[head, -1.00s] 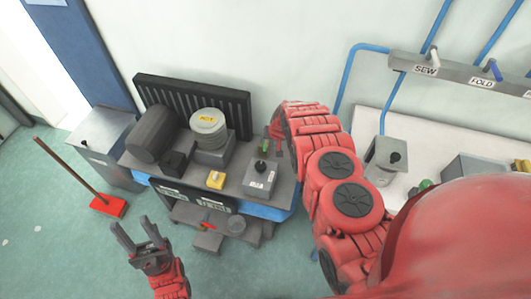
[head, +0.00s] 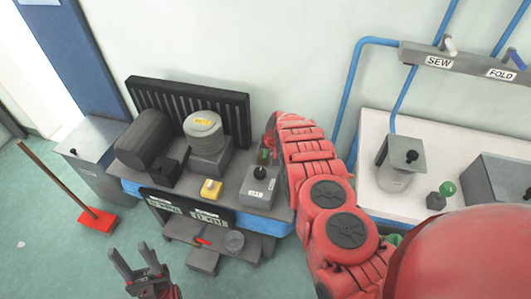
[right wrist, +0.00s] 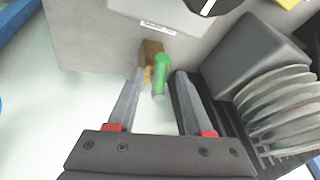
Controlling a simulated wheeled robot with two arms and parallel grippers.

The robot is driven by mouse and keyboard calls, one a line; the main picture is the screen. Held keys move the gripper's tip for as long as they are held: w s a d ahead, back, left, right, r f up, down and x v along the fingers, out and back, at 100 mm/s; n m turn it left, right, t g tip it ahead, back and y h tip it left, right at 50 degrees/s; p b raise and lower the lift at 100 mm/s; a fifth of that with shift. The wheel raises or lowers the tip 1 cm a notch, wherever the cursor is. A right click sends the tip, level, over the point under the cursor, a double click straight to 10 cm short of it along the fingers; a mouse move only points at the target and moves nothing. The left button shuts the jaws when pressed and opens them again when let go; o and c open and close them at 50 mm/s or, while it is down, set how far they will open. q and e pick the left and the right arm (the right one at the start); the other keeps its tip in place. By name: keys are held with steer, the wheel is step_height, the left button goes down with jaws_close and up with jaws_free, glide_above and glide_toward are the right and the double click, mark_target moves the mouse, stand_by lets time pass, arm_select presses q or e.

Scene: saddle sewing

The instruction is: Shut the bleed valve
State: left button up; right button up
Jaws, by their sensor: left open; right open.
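A green handle (right wrist: 160,68) on a small brass-coloured body (right wrist: 150,50) shows in the right wrist view, beside a grey block. The green handle also shows in the head view (head: 264,156), at the right end of the machine bench. A red lever (head: 203,241) sits on the low step under the bench. No label shows which one is the bleed valve. My right gripper (right wrist: 160,73) is open, its fingertips on either side of the green handle's lower part; contact cannot be told. My right arm hides it in the head view. My left gripper (head: 130,248) is open and empty.
The bench bears a dark cylinder (head: 145,138), a round ribbed unit (head: 203,131), a yellow button box (head: 210,189) and a grey lever box (head: 260,188). A white table (head: 390,208) is at right.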

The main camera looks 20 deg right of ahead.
jaws_close()
stand_by(1.4)
